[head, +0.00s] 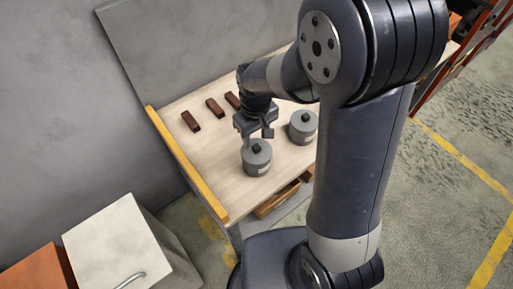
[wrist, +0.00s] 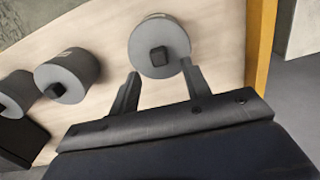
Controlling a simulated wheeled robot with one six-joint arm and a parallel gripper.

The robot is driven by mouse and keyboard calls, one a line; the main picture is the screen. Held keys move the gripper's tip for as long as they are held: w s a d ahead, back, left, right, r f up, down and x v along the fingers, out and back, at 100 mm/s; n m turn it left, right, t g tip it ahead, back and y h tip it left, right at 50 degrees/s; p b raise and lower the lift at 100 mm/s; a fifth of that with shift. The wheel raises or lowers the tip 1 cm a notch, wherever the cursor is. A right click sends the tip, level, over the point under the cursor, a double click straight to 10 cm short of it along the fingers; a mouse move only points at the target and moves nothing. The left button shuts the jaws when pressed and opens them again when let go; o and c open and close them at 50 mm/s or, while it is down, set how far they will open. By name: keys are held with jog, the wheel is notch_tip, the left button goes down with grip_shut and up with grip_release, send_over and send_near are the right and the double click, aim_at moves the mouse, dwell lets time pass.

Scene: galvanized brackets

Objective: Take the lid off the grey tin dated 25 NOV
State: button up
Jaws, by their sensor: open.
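A grey round tin (head: 257,168) with a dark knob on its lid stands on the pale bench near its yellow edge; its small label is too small to read. The wrist view shows this tin (wrist: 160,28) just beyond my fingertips. A second grey tin (head: 303,137) stands to its right, also in the wrist view (wrist: 67,70). A third tin (wrist: 14,95) shows at the wrist view's left edge. No date is legible on any. My gripper (head: 259,137) is open and empty, just above and behind the first tin, its fingertips (wrist: 161,70) apart on either side of the knob's line.
Several dark brown blocks (head: 190,121) lie on the bench (head: 185,160) behind the tins. A yellow strip (head: 190,172) edges the bench's left side. A pale cabinet (head: 120,240) stands at lower left. A grey panel rises behind the bench.

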aim_at(257, 146)
jog(key=shift+f+p, duration=0.35)
jog(key=shift+f, duration=1.95)
jog(key=shift+d, duration=0.1)
grip_shut()
